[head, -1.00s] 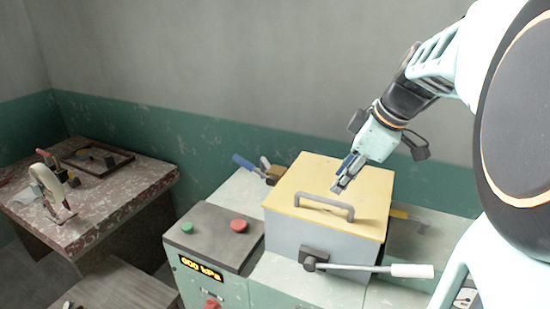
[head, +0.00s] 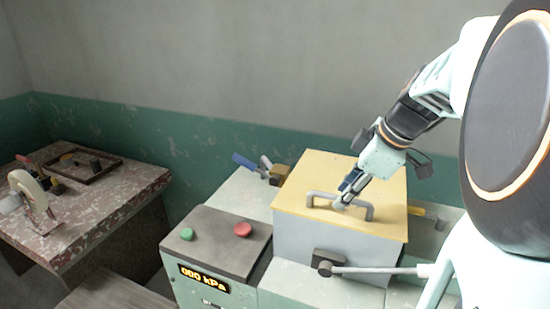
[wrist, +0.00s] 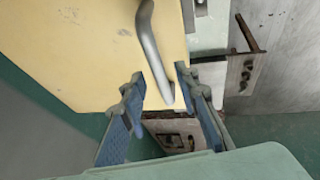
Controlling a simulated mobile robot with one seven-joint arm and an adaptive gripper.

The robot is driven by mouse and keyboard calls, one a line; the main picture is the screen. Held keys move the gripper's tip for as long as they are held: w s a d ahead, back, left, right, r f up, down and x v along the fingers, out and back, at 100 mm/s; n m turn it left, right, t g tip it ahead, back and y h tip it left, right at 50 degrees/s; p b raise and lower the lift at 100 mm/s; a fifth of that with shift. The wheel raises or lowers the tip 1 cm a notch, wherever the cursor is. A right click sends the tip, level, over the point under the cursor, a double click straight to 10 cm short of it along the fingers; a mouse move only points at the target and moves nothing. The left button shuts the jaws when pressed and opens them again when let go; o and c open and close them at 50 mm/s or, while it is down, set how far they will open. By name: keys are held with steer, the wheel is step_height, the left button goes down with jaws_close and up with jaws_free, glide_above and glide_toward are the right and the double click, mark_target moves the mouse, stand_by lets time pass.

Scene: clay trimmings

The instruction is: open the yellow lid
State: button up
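The yellow lid (head: 385,208) lies flat and closed on top of a grey box (head: 325,241). A grey bar handle (head: 325,196) stands on the lid; it also shows in the wrist view (wrist: 148,42). My gripper (head: 341,203) is down at the handle, over the lid. In the wrist view my gripper (wrist: 155,80) has its two blue-padded fingers apart, with the lower part of the handle in the gap between them. Whether the fingers touch the handle cannot be told.
A lever with a pale grip (head: 370,270) sticks out along the box's front. A control panel (head: 213,259) with green and red buttons and a "000 kPa" display stands left of the box. Blue-handled clamp (head: 245,162) lies behind. A speckled table (head: 110,200) stands farther left.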

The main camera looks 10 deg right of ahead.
steer(key=shift+f, duration=0.1)
jaws_close()
stand_by(0.5)
